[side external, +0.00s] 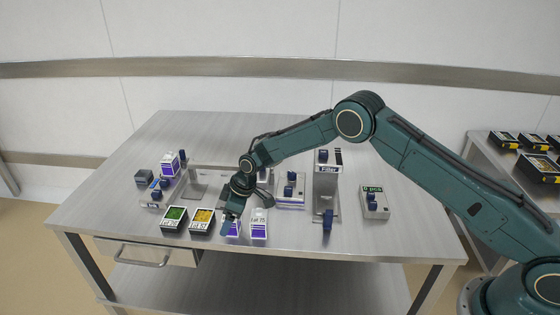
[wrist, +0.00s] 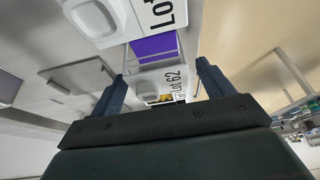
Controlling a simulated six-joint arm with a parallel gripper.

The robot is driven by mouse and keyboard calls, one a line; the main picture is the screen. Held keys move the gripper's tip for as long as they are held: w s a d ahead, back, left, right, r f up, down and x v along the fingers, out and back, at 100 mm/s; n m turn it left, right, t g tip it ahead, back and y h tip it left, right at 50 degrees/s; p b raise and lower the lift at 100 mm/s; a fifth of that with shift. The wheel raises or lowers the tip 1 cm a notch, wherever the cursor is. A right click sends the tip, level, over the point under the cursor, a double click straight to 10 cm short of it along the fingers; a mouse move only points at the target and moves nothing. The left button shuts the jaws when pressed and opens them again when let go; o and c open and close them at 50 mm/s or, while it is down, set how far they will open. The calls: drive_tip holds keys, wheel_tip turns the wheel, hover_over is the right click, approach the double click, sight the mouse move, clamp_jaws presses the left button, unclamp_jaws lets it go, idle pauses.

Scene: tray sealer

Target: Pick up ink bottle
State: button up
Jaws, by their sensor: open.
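Two white and purple bottles stand near the front of the steel table, likely ink bottles. One (side external: 234,230) is partly hidden behind my gripper; the other, marked Lot 75 (side external: 259,226), stands just to its right. My gripper (side external: 230,219) is low over the front of the table, beside the left bottle. In the wrist view my gripper (wrist: 160,87) is open, and a white and purple bottle marked Lot 62 (wrist: 153,72) shows between and beyond the fingers. Another white bottle (wrist: 120,15) is cut off at the top. I cannot tell whether the fingers touch anything.
Two dark food trays, green (side external: 174,216) and yellow (side external: 202,218), lie left of my gripper. Behind are a similar purple-white bottle (side external: 170,166) and a machine with blue knobs (side external: 290,190). The Filler column (side external: 327,185) stands to the right. The front right tabletop is clear.

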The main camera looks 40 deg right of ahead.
drive_tip(key=shift+w+a+f, duration=0.1)
drive_tip(key=shift+f, duration=0.15)
idle(0.3)
drive_tip(key=c, duration=1.1)
drive_tip(key=shift+r, duration=0.15)
wheel_tip(320, 180, up, 20)
idle(0.6)
